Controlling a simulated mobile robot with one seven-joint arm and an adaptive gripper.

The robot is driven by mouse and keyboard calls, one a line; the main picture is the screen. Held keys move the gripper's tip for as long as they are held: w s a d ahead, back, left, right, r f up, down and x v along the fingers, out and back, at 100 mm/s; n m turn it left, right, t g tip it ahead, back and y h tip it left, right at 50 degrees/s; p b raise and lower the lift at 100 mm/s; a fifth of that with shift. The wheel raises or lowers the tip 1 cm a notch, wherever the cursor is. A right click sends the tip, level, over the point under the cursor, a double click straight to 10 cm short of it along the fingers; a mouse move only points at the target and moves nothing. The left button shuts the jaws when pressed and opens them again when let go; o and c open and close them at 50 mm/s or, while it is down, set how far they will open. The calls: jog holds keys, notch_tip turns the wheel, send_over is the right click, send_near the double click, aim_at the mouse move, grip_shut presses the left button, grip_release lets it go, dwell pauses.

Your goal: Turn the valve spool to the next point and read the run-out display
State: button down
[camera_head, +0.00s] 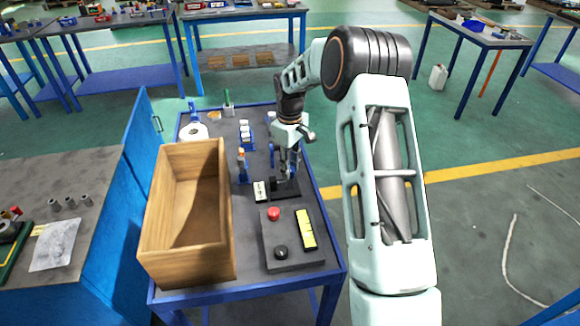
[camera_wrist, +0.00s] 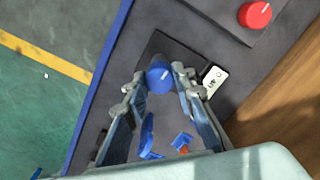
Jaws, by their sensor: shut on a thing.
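The valve spool's round blue end (camera_wrist: 160,77), with a short pale mark, lies between the fingertips of my gripper (camera_wrist: 157,88) in the wrist view. My gripper is shut on it, one finger on each side. In the head view my gripper (camera_head: 287,177) points down over a black base plate (camera_head: 288,194) on the bench; the spool is mostly hidden there. The run-out display is a small white-faced block (camera_wrist: 215,78) beside the right finger; its dark characters are too small to read. It also shows in the head view (camera_head: 260,191), left of the base plate.
A tall wooden box (camera_head: 220,247) stands left on the blue-framed bench (camera_head: 187,297). A dark panel (camera_head: 290,262) with a red button (camera_head: 273,213), black knob and yellow label lies in front. Blue stands (camera_head: 243,166) and a white roll (camera_head: 194,131) sit behind. Open floor lies right.

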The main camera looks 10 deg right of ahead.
dwell(0.4)
jog(key=c, duration=1.6)
grip_release()
notch_tip(320, 180, up, 12)
jog(key=shift+r, duration=0.1)
